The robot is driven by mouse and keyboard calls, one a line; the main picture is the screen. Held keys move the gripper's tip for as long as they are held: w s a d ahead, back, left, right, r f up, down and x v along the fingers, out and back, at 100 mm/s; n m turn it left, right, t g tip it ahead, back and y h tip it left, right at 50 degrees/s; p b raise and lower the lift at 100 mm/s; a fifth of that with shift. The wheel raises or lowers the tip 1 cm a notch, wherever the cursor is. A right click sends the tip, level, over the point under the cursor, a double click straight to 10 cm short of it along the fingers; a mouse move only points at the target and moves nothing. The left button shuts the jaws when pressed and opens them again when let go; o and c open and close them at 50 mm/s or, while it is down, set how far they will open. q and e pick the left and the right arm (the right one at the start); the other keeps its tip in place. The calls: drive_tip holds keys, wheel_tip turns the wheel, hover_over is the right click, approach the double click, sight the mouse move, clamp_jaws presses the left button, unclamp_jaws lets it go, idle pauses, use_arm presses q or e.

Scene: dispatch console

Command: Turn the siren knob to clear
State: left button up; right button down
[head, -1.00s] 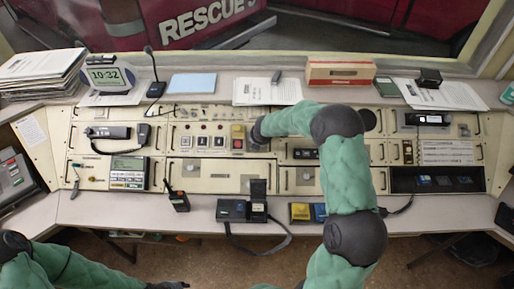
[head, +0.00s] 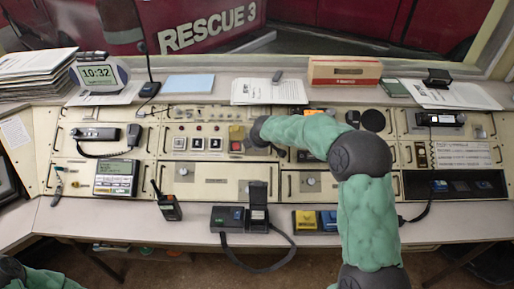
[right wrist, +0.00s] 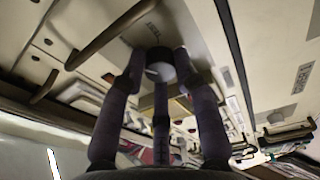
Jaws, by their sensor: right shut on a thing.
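The siren knob (right wrist: 160,66) is a dark round knob on the cream console panel, in the right wrist view. My right gripper (right wrist: 158,80) is shut on it, with its dark fingers around the knob's sides. I cannot tell which setting the knob points to. In the head view my right arm reaches to the middle of the console (head: 215,112), and its dark wrist end hides the knob and the fingers. My left gripper is out of view; only part of that arm shows at the lower left.
A radio (head: 167,206) and a black open-lidded device (head: 228,217) stand on the front ledge. A red-and-cream box (head: 344,72) stands at the back.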

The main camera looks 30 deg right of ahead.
drive_tip(key=shift+a+f, duration=0.1)
drive_tip(key=shift+f, duration=0.1)
idle(0.3)
drive_tip(key=c, duration=0.9)
unclamp_jaws()
drive_tip(key=shift+r, duration=0.1)
drive_tip(key=shift+c, duration=0.2)
drive_tip(key=shift+r, duration=0.1)
drive_tip(key=shift+s+r, duration=0.15)
drive_tip(key=shift+r, duration=0.1)
drive_tip(key=v, duration=1.1)
drive_tip(key=shift+s+a, duration=0.1)
drive_tip(key=shift+a, duration=0.05)
